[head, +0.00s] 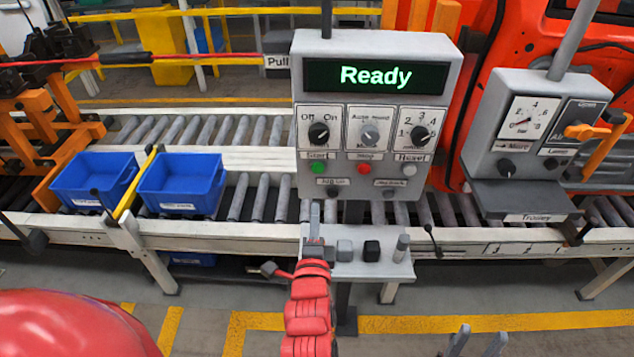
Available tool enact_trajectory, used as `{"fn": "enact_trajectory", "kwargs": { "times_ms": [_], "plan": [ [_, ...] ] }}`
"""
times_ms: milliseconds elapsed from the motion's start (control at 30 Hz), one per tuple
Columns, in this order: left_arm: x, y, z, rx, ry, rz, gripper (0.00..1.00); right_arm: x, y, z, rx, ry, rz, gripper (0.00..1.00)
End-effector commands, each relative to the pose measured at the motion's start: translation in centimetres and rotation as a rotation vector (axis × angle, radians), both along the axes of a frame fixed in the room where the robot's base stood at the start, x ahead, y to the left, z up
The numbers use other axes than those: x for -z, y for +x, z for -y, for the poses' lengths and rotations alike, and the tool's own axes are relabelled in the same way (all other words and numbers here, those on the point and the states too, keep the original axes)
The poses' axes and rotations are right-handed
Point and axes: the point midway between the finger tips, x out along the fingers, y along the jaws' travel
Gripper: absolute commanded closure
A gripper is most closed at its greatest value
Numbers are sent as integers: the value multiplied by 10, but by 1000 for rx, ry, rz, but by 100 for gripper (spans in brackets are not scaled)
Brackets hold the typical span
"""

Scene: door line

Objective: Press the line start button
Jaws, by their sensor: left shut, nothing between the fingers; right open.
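The control panel (376,75) is a grey box with a screen reading "Ready". The green start button (318,167) sits under the "Start" label at the panel's lower left. A red button (364,168) and a pale reset button (408,171) are in the same row. My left gripper (315,212), on the red arm, is shut and empty. In the picture its tip is just below the green button, which stays uncovered; I cannot tell the depth gap. My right gripper (475,342) is open and empty at the bottom edge, low and right of the panel.
A small shelf (362,268) with several small blocks is below the panel. Two blue crates (181,184) stand on the roller conveyor at left. A grey trolley box (520,140) with a gauge and an orange handle (588,131) is at right, before an orange car body.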

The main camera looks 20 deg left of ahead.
Motion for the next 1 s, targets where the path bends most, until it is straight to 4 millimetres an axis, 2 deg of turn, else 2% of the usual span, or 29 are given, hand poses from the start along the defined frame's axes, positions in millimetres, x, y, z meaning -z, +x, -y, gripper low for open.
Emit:
{"fn": "enact_trajectory", "kwargs": {
  "times_ms": [33,333,400,700,1000],
  "plan": [
    [7,8,-4,-5,-2,7,100,17,0,0,0,0,0,50],
    [8,50,-16,-5,-3,9,100,70,0,0,0,0,0,50],
    [-2,61,-20,-5,1,2,100,58,0,0,0,0,0,50],
    [-2,100,-30,-2,0,0,100,44,0,0,0,0,0,50],
    [0,113,-33,0,0,1,100,41,0,0,0,0,0,50]
  ]
}}
